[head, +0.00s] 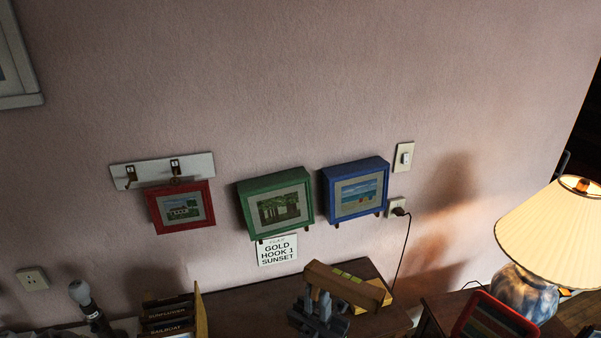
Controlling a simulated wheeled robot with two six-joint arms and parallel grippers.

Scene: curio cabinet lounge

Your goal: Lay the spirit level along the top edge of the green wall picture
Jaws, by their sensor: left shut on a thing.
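The green wall picture (244,196) is a deep green box frame on the wall. It hangs between a red and a blue picture, and its top edge looks bare. The spirit level (347,283) is a brown bar with yellow-green vials. It slants from upper left to lower right over the dark cabinet top, below the green picture. My left gripper (322,304) is dark grey and shut on the spirit level near its left part. Its fingers hide a bit of the bar. I cannot tell whether the bar touches anything beneath it. My right gripper is out of view.
The red picture (181,226) hangs below a white hook rail (162,170). The blue picture (327,195) is close on the right. A card (277,251) reads "GOLD HOOK 1 SUNSET". A lit lamp (553,232) stands at right. The wall above the pictures is clear.

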